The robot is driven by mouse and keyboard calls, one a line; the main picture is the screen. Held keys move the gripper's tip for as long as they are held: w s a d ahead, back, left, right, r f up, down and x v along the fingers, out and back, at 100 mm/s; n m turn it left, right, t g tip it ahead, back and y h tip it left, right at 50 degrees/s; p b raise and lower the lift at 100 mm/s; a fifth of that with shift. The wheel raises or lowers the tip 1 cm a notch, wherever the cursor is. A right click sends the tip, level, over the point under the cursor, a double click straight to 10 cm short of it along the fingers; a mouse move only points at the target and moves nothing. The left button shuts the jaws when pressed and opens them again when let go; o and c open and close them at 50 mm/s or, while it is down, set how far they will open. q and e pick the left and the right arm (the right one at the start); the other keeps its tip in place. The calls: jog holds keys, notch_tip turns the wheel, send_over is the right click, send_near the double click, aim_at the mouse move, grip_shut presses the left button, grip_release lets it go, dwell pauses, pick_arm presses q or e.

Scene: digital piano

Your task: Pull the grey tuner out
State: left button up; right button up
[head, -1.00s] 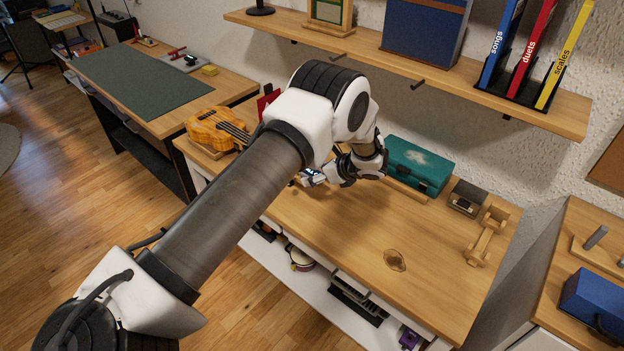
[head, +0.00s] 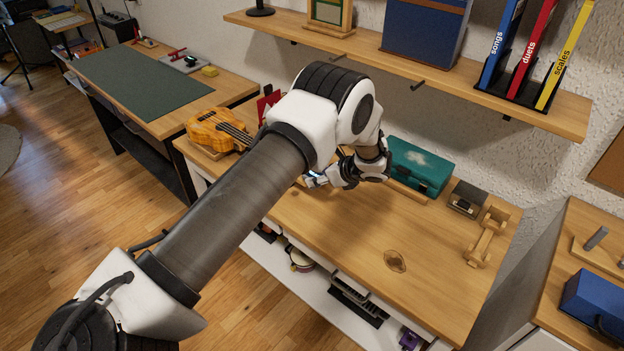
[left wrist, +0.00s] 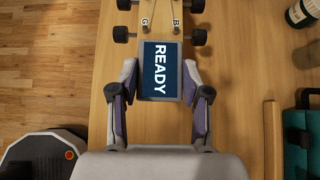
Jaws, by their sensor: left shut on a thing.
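The grey tuner (left wrist: 161,71) shows in the left wrist view as a grey-framed block with a dark blue screen reading READY. My left gripper (left wrist: 161,88) has a finger on each side of it and is shut on it. The wooden headstock (left wrist: 160,14), marked G and B with dark pegs at its sides, meets the tuner's far edge; I cannot tell whether they are still joined. In the head view my left gripper (head: 325,178) is low over the wooden bench, and my arm hides most of the headstock. My right gripper is not in view.
The ukulele body (head: 218,130) lies at the bench's left end. A green case (head: 418,165) stands at the back, with a small grey-and-black box (head: 467,198) and a wooden stand (head: 486,236) to its right. The bench's front middle (head: 335,235) is clear. A shelf (head: 420,75) runs above.

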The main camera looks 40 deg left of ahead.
pick_arm(q)
jog(key=shift+s+d, duration=0.15)
jog(key=shift+d, duration=1.3)
jog(key=shift+s+d, duration=0.2)
jog(key=shift+d, duration=2.35)
